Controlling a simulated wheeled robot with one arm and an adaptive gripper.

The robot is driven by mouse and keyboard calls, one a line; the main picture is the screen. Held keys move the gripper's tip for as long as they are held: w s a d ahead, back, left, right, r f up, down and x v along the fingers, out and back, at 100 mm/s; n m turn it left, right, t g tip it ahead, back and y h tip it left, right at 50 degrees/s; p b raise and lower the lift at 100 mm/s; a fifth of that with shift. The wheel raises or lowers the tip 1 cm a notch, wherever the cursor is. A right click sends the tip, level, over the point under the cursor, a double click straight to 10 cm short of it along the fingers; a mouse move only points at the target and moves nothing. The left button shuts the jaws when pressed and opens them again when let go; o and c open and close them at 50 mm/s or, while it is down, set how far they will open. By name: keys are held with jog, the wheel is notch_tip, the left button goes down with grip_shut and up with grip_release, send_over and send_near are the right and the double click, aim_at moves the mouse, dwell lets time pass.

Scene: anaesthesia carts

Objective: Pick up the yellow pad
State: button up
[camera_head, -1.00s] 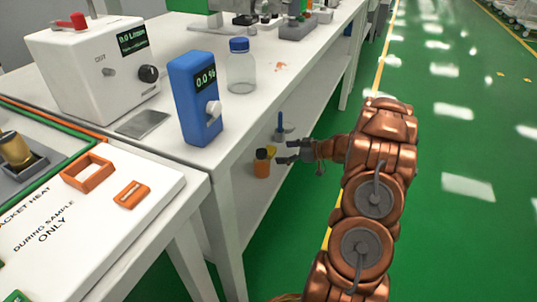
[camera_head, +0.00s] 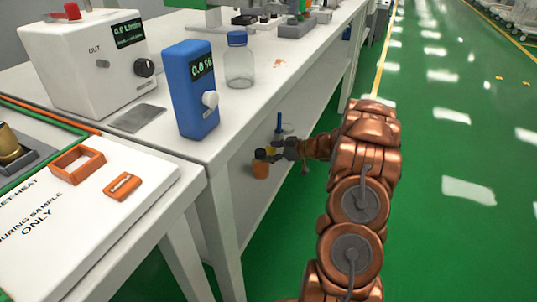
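I cannot make out a yellow pad in the head view. My gripper (camera_head: 277,152) is at the end of my copper arm, beside the bench's lower shelf. Its fingers point left and are close to the dark cap of a small amber bottle (camera_head: 261,170). I cannot tell whether they touch it or how far apart they are. A blue-topped item (camera_head: 279,124) stands just behind the gripper, partly hidden.
The white bench (camera_head: 265,92) carries a blue meter (camera_head: 193,90), a clear bottle with a blue cap (camera_head: 239,62) and a white instrument box (camera_head: 85,65). Orange pieces, a square frame (camera_head: 77,165) and a small block (camera_head: 122,187), lie at the left. The green floor at right is open.

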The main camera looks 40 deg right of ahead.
aim_at(271, 151)
jog(key=c, duration=0.7)
jog(key=shift+c, duration=0.2)
notch_tip(271, 151, up, 10)
jog(key=p, duration=0.4)
